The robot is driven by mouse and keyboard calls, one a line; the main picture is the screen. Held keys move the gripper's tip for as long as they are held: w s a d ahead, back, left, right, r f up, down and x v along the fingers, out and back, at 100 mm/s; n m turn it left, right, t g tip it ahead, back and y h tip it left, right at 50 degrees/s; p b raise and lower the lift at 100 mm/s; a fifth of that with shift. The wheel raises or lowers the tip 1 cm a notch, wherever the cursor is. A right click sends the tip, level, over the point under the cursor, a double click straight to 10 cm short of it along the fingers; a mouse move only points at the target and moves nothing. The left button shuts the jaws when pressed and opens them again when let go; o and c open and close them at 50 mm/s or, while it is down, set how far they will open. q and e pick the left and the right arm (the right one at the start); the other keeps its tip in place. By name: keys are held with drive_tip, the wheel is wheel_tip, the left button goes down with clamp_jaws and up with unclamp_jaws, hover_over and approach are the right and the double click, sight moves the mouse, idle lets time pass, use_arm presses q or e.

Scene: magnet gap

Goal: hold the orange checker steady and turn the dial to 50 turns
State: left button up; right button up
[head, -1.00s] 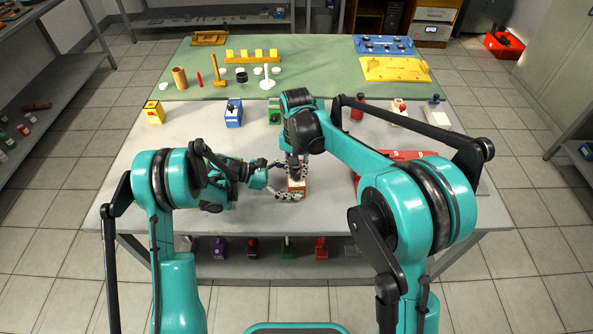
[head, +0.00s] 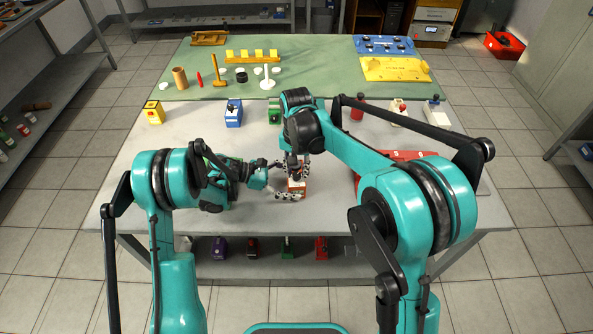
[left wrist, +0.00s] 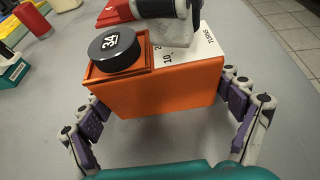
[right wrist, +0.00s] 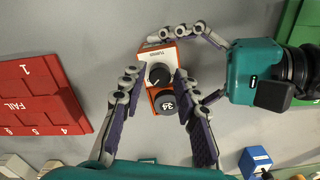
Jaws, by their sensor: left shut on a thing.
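The orange checker (head: 296,187) stands upright near the table's front middle. In the left wrist view its orange side (left wrist: 170,92) lies between the fingers of my left gripper (left wrist: 168,106), which is shut on it. A black disc marked 34 (left wrist: 113,47) sits in a square orange frame on top. In the right wrist view the dark dial (right wrist: 158,75) with a pale pointer shows beside the white "TURNS" label. My right gripper (right wrist: 159,84) is above the checker, its fingers spread either side of the dial with a small gap. In the left wrist view a fingertip hides the dial.
A red panel marked FAIL (right wrist: 38,97) lies beside the checker. A blue block (right wrist: 255,161) and a green block (head: 274,112) stand farther back. The green mat (head: 205,90) at the back holds several small items.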

sight(297, 174)
wheel_tip(297, 174, up, 12)
idle(0.4)
use_arm(q)
drive_tip(key=o, duration=1)
use_arm(e)
drive_tip(key=shift+f, duration=0.1)
